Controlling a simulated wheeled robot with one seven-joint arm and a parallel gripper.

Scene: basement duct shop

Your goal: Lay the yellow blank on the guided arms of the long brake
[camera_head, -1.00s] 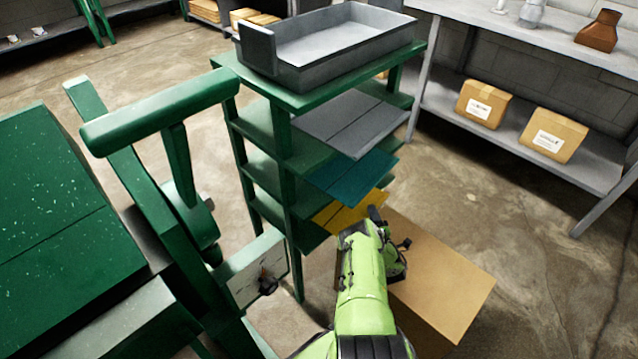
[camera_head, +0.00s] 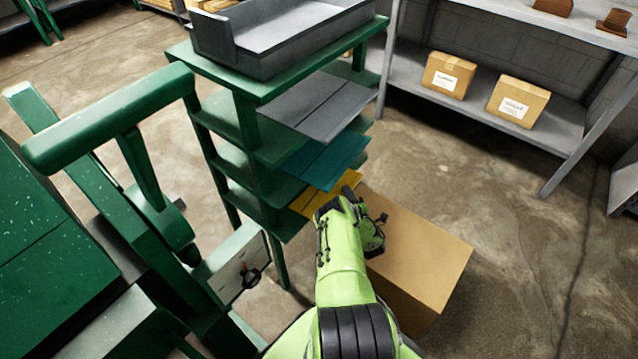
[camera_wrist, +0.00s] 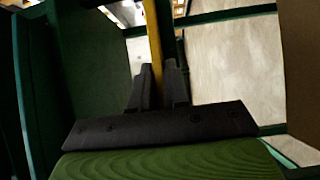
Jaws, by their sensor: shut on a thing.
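The yellow blank (camera_head: 312,200) juts from a lower level of the green rack, below a teal sheet. My gripper (camera_head: 350,196) is at its front edge, largely hidden behind my green wrist in the head view. In the wrist view, the blank (camera_wrist: 154,35) shows edge-on as a thin yellow strip between the dark fingers of my gripper (camera_wrist: 161,88), which are shut on it. A large green machine (camera_head: 35,235) with a thick bar and a lever stands at the left, seemingly the long brake. I cannot make out its guided arms.
The green rack (camera_head: 262,88) bears a grey metal tray (camera_head: 285,45) on top. Grey sheets (camera_head: 315,105) and the teal sheet (camera_head: 325,160) jut out above the blank. A cardboard box (camera_head: 425,250) stands right beside my arm. Open floor (camera_head: 520,240) lies to the right.

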